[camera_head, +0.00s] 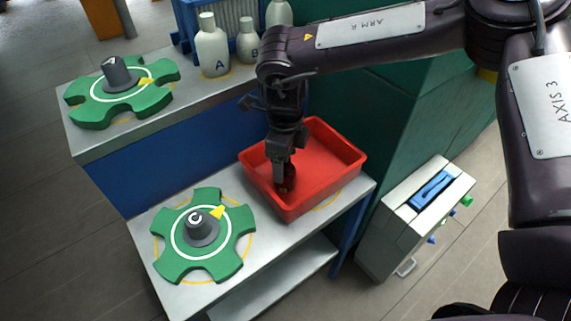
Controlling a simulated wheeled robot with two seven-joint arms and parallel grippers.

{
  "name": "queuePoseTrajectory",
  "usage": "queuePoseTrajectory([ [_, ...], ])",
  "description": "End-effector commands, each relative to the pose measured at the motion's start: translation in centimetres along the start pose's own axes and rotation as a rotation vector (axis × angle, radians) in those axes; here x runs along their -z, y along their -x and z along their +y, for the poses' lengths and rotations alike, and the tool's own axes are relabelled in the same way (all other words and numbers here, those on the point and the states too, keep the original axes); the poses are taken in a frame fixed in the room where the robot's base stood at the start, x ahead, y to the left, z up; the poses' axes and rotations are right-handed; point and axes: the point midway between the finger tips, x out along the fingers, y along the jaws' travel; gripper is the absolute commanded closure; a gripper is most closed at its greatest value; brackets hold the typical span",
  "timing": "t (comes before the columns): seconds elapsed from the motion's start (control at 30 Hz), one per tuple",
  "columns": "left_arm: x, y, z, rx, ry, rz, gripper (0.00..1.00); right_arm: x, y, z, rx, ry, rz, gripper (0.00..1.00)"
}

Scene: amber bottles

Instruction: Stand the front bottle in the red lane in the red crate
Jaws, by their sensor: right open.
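The red crate (330,149) stands on the lower grey shelf, at its right end. My right gripper (283,168) reaches down over the crate's left part, with its fingertips inside the rim. It is open. A small dark reddish-brown thing (290,183), possibly an amber bottle, shows in the crate right beside the fingertips. The gripper hides part of it, so I cannot tell whether it touches the fingers or stands fully upright. No red lane can be made out. My left gripper is not in view.
A green five-lobed wheel marked C (172,265) lies left of the crate. Another green wheel (92,113) is on the upper ledge. Pale bottles, A (211,50), B (246,45) and a third (279,14), stand behind my arm. A grey box (390,242) is at right.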

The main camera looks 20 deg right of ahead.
Motion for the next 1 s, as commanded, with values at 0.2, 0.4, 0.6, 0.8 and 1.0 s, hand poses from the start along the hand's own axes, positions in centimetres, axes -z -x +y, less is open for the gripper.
queuePoseTrajectory([
  [0.2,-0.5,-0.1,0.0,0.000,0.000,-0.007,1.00,-0.1,5.0,-0.1,0.002,0.000,-0.004,0.29],
  [0.4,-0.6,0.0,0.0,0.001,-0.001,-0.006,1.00,-0.1,8.2,0.0,0.000,0.001,-0.002,0.29],
  [0.6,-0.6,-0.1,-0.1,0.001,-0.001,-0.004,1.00,0.0,9.4,0.0,0.000,0.000,-0.002,0.29],
  [0.8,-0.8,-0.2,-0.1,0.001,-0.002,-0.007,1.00,0.0,9.5,0.0,-0.001,0.000,-0.001,0.29],
  [1.0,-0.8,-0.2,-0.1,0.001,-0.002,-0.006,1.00,0.0,9.4,0.0,-0.001,0.000,-0.001,0.29],
])
